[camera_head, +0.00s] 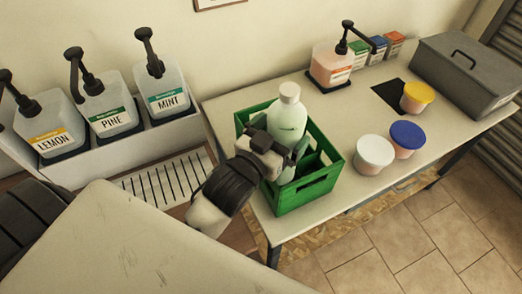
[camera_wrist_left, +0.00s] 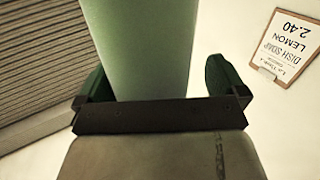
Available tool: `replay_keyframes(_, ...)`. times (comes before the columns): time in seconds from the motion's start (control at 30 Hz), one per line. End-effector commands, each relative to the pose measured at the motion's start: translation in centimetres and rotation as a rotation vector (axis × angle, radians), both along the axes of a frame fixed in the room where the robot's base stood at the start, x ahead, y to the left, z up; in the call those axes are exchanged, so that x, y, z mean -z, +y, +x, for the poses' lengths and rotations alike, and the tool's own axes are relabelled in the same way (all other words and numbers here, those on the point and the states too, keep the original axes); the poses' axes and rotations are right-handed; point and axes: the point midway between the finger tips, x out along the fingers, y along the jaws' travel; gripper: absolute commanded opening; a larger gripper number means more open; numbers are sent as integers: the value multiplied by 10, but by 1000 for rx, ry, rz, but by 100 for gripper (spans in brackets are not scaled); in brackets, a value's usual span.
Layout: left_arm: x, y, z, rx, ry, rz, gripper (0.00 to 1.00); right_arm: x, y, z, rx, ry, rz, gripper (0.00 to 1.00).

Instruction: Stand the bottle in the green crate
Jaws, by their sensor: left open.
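The bottle (camera_head: 287,118), pale green with a white cap, stands about upright in the green crate (camera_head: 310,190), toward its rear left. Its base is hidden by the crate walls and my gripper. My left gripper (camera_head: 284,148) reaches over the crate's near-left side, with its fingers on either side of the bottle. In the left wrist view the bottle (camera_wrist_left: 145,45) lies between the two green-padded fingers of the left gripper (camera_wrist_left: 160,82). A gap shows at the right finger; the left one is close to the bottle. The jaws are open. My right gripper is out of view.
The crate stands on a pale table (camera_head: 350,195), near its left end. White (camera_head: 375,153), blue-lidded (camera_head: 407,138) and yellow-lidded (camera_head: 416,97) tubs, a pump dispenser (camera_head: 330,66) and a grey box (camera_head: 465,72) stand right of it. LEMON, PINE and MINT dispensers (camera_head: 160,88) stand left.

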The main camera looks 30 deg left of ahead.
Motion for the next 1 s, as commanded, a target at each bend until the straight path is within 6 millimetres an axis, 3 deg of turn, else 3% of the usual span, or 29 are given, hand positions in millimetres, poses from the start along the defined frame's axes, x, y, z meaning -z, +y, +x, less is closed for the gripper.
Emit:
replay_keyframes(0.3,3,13,-67,-1,5,1,100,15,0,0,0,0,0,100)
replay_keyframes(0.4,-2,15,-79,-2,6,1,100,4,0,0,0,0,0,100)
replay_keyframes(0.63,-1,18,-94,-1,3,2,100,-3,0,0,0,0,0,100)
replay_keyframes(1.0,0,18,-97,-1,1,1,100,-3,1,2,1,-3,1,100)
